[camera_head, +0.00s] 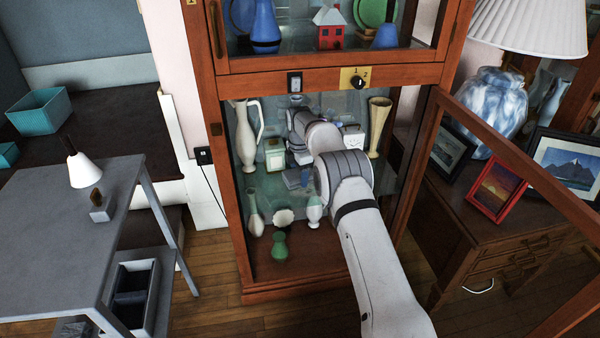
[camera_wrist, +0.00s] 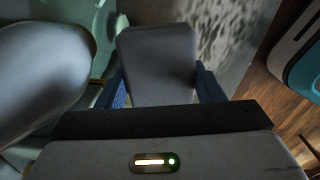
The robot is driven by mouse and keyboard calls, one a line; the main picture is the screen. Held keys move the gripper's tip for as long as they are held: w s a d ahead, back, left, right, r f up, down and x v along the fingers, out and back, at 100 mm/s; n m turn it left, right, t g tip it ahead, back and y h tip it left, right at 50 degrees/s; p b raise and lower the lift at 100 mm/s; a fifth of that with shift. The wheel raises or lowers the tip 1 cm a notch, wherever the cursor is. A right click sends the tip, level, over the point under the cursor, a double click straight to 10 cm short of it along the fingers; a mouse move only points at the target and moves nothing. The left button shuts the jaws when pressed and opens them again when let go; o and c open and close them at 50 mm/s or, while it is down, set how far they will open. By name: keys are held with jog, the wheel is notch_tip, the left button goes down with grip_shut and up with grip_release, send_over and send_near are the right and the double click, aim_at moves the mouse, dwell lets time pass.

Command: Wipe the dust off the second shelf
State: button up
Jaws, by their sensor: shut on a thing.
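The wooden cabinet (camera_head: 233,262) has its lower glass door (camera_head: 510,165) swung open to the right. My arm reaches through the opening to the second shelf, a glass one. My gripper (camera_wrist: 160,92) is shut on a grey block with rounded corners (camera_wrist: 158,62), between its blue fingers. In the head view my gripper (camera_head: 297,178) is small and partly hidden by my arm. A speckled pale patch that looks like dust (camera_wrist: 228,38) lies beyond the block, to its right, in the wrist view. Whether the block touches the shelf is unclear.
On the shelf stand a white pitcher (camera_head: 246,140), a cream-green canister (camera_head: 274,155), a white box (camera_head: 353,139) and a beige vase (camera_head: 379,122). A large grey rounded shape (camera_wrist: 42,65) is close left in the wrist view. Several vases stand below, including a green one (camera_head: 279,248).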

jog(key=shift+f, duration=0.55)
